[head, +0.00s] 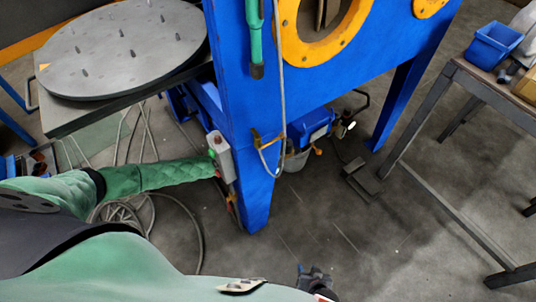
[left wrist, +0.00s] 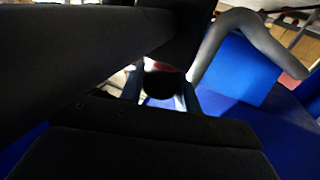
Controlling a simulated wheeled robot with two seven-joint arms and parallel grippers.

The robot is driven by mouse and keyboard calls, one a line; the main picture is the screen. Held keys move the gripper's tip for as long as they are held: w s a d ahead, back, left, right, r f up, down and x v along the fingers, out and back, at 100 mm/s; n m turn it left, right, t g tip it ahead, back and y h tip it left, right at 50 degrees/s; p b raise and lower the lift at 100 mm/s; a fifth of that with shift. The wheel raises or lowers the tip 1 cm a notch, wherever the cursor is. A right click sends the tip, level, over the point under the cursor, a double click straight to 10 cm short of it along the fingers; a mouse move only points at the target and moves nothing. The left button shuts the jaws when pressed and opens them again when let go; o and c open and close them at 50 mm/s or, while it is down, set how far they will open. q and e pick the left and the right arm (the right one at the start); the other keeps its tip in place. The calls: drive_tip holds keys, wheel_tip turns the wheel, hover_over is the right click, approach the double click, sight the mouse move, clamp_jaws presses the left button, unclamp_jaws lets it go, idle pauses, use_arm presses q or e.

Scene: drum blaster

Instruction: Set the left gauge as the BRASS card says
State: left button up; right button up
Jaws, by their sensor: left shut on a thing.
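No gauge face and no BRASS card can be made out in either view. In the left wrist view my left gripper (left wrist: 162,88) is shut on a dark rounded thing (left wrist: 163,84), with a bit of red and white just above it; I cannot tell what it is. In the head view a green quilted sleeve reaches from the left to a grey box (head: 221,158) on the blue blaster cabinet (head: 243,110); the left fingers do not show there. My right gripper (head: 314,277) is low at the bottom edge, apart from the cabinet; its opening is unclear.
A round grey turntable (head: 125,45) stands at the upper left, with cables on the floor below. A blue machine (head: 310,126) and a grey bucket (head: 295,158) sit under the cabinet. A workbench (head: 490,88) with a blue bin (head: 493,45) is at right. Floor between is mostly clear.

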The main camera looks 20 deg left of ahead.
use_arm(q)
drive_tip(key=shift+t, duration=0.3)
idle(0.5)
drive_tip(key=o, duration=0.9)
drive_tip(key=shift+o, duration=0.2)
drive_tip(key=v, duration=0.7)
drive_tip(key=shift+s+a, duration=0.15)
drive_tip(key=shift+a, duration=0.15)
drive_tip(key=shift+r, duration=0.15)
